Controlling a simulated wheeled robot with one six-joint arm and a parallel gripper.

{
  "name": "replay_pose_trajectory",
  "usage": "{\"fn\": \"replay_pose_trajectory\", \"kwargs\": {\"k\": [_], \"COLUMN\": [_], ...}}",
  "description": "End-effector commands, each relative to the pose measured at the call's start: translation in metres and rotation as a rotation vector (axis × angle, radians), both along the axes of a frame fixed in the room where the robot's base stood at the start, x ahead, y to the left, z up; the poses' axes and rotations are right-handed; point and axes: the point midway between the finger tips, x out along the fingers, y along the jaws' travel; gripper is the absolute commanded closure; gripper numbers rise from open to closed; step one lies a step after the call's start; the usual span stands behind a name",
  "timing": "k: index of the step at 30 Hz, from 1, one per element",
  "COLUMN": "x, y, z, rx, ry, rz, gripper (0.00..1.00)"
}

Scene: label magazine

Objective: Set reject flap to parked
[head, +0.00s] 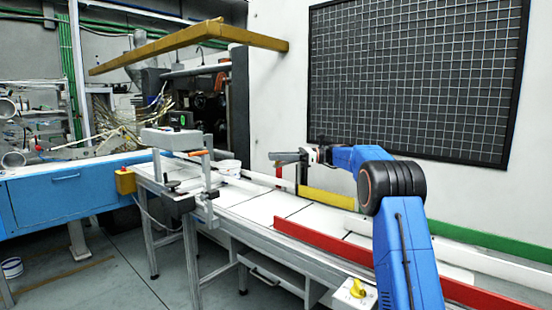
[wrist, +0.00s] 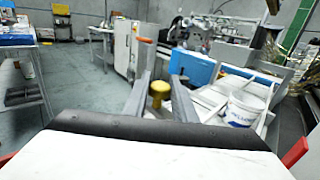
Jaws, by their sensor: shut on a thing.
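My gripper (head: 285,157) reaches in from the right over the conveyor in the head view. In the wrist view, my gripper (wrist: 160,98) has its two grey fingers closed in on a small yellow knob (wrist: 158,89) with a stem. In the head view the knob cannot be made out. A yellow flap-like board (head: 328,199) stands along the far side of the conveyor, just below and right of my gripper, with a dark upright post at its left end. This looks like the reject flap; whether the knob joins it is hidden.
A long red guide rail (head: 325,241) runs along the near side of the conveyor (head: 262,207). A label unit (head: 172,139) stands at left. A yellow rotary switch (head: 356,288) sits on a box in front.

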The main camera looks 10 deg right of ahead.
Motion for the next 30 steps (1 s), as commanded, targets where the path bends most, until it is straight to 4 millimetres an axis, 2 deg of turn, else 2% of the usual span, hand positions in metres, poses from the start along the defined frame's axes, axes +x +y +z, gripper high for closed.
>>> {"fn": "replay_pose_trajectory", "kwargs": {"k": [3, 4, 6, 19, 23, 30], "x": [-0.001, -0.001, -0.001, -0.001, -0.002, -0.008], "y": [-0.001, -0.001, -0.001, -0.006, -0.019, -0.054], "z": [-0.001, -0.001, -0.001, -0.001, -0.001, -0.001], "rx": [-0.002, -0.002, -0.002, -0.001, -0.001, -0.002], "ry": [0.002, 0.002, 0.002, 0.001, 0.001, 0.002], "rz": [0.003, 0.003, 0.002, 0.0, -0.002, -0.001], "gripper": [1.0, 0.71, 0.57, 0.57, 0.57, 0.57]}}
